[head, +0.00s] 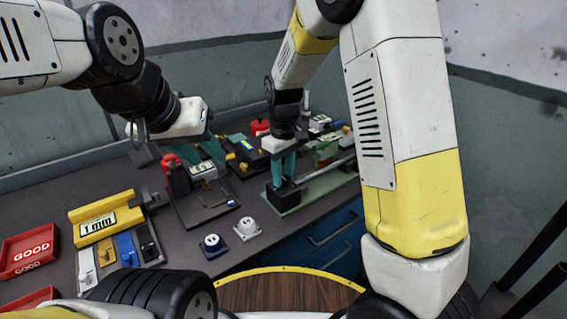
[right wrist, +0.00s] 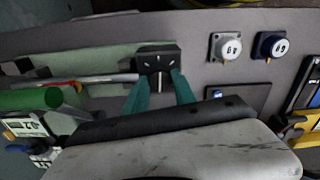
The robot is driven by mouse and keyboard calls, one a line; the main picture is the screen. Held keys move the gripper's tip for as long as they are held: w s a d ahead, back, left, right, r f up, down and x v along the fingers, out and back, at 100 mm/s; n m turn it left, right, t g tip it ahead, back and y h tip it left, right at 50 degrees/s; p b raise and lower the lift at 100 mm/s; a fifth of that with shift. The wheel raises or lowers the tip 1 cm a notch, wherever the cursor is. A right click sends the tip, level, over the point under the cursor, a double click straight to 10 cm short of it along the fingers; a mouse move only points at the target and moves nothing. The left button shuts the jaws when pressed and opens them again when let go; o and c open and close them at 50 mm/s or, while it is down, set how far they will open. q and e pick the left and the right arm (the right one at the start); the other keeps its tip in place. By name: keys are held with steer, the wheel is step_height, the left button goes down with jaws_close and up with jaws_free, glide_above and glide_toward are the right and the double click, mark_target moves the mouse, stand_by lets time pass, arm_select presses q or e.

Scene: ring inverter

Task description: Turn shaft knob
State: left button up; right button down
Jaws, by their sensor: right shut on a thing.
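A black block with white marks (right wrist: 157,58) stands at the end of a pale green base plate in the right wrist view. A small knob with a light pointer line (right wrist: 159,82) is on it. The teal fingers of my right gripper (right wrist: 161,86) are closed on this knob from both sides. In the head view my right gripper (head: 283,170) reaches down to the black block (head: 286,193), and its fingers hide the knob. A thin shaft (head: 325,166) runs from the block along the plate. My left gripper (head: 205,150) is open and appears empty above another bench device.
Two dial knobs, a dark blue one (head: 213,246) and a white one (head: 247,229), stand on the bench near its front edge.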

mark_target(284, 178)
steer(key=m, duration=0.4)
steer(key=shift+m, duration=1.6)
steer(key=c, duration=1)
jaws_free()
steer(key=shift+c, duration=0.2)
step_height(284, 178, up, 8)
steer(key=shift+f, duration=0.1)
